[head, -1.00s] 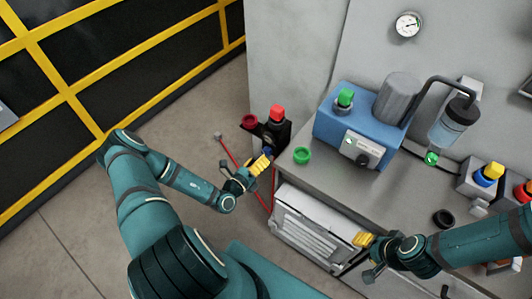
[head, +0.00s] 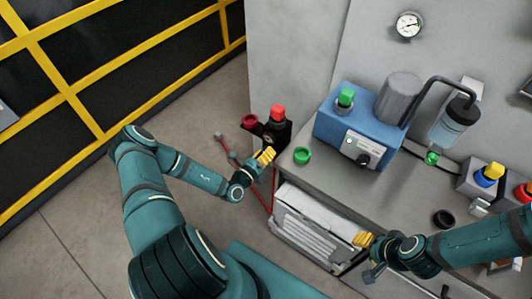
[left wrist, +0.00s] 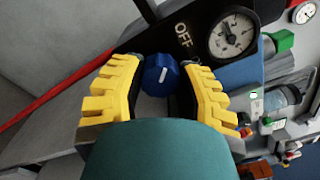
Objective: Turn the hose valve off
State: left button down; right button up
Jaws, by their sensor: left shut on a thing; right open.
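The hose valve's blue knob (left wrist: 162,75) sits between the yellow fingers of my left gripper (left wrist: 160,92) in the left wrist view. The gripper is shut on it. A short white line on the knob slants up to the right, roughly toward the white "OFF" lettering (left wrist: 183,35) on the black panel. In the head view my left gripper (head: 265,156) is at the black valve unit (head: 278,130), left of the bench; its fingers hide the knob there. My right gripper (head: 362,240) is open and empty by the bench's front edge.
A red hose (left wrist: 52,100) runs left of the panel, and a round gauge (left wrist: 233,34) sits right of the lettering. The bench holds a green ring (head: 302,155), a blue pump unit (head: 340,132) and a black ring (head: 443,218). The floor on the left is clear.

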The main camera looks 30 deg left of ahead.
pick_arm(q)
jog(key=shift+n, duration=0.6)
jog(key=c, duration=0.6)
grip_release()
jog(key=shift+o, duration=0.2)
jog(key=s, duration=1.2)
jog(key=shift+a, duration=0.45)
